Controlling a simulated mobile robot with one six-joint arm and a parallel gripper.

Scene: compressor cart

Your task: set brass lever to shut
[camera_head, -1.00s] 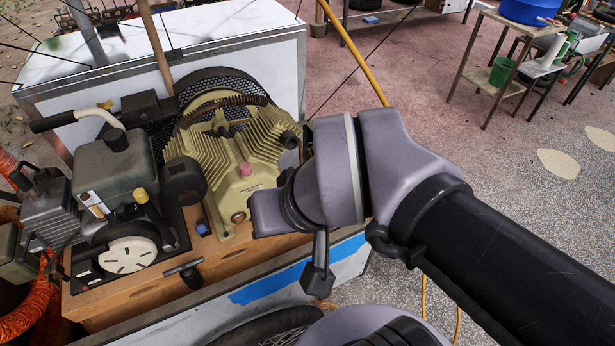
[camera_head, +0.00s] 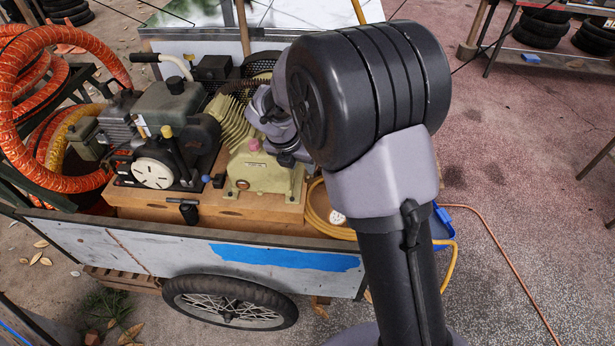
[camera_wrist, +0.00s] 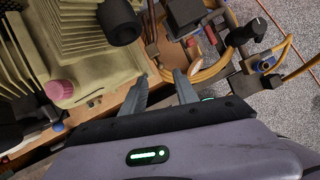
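No brass lever can be picked out with certainty in either view. In the head view my arm hides the fingers and much of that area.
The compressor (camera_head: 262,176) and an engine (camera_head: 165,145) stand on a wooden base (camera_head: 235,208) in the cart. The cart's front wall (camera_head: 120,245) carries blue tape. Orange hose (camera_head: 60,180) is at left. Yellow hose (camera_head: 318,205) lies right of the base.

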